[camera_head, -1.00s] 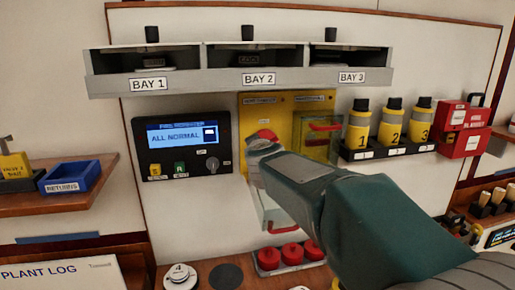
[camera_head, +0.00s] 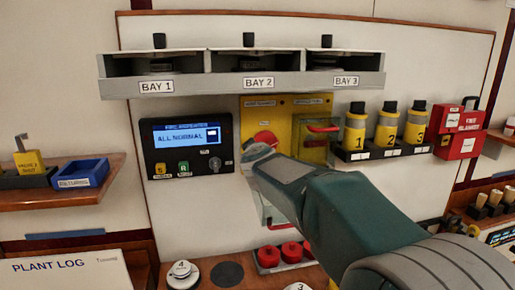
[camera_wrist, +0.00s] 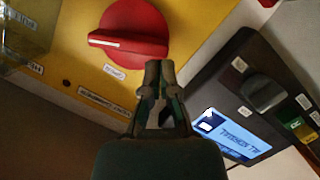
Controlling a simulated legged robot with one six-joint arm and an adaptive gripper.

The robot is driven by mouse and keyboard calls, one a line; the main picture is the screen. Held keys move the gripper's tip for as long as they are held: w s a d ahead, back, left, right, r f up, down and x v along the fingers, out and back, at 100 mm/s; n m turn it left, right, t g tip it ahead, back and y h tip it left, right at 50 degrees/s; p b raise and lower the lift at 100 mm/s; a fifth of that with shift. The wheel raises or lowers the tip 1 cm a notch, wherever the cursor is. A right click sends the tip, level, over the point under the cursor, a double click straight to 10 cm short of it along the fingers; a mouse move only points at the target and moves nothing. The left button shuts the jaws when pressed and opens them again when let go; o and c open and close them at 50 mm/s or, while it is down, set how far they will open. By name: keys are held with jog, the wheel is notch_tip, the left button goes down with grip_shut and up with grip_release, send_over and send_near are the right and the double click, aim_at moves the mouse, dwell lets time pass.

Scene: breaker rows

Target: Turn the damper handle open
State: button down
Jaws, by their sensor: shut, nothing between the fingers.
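A yellow panel (camera_head: 290,103) hangs below BAY 2, with a red round knob (camera_head: 265,137) at its left and a red bar handle (camera_head: 323,128) at its right. Their labels are too small to read, so I cannot tell which is the damper handle. In the wrist view the red knob (camera_wrist: 138,30) has a raised grip with a white line, pointing left. My gripper (camera_head: 257,153) is shut and empty, just below the knob in the head view. Its fingertips (camera_wrist: 158,68) are at the knob's edge; I cannot tell whether they touch. My gripper and arm hide part of the panel.
A black monitor box (camera_head: 187,145) reading ALL NORMAL is left of the panel. The bay shelf (camera_head: 205,86) juts out above. Yellow bottles (camera_head: 387,128) stand at the right, beside a red box (camera_head: 460,135). Red caps (camera_head: 291,250) sit below on the counter.

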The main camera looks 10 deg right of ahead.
jog(key=shift+f, duration=0.15)
jog(key=shift+f+n+h, duration=0.3)
jog(key=shift+n, duration=0.6)
jog(key=shift+f+n, duration=0.1)
jog(key=shift+n, duration=0.2)
jog(key=shift+f+n+t, duration=0.25)
jog(key=shift+n+t, duration=0.05)
jog(key=shift+n, duration=0.4)
dwell(0.7)
jog(key=shift+d, duration=0.15)
dwell(1.4)
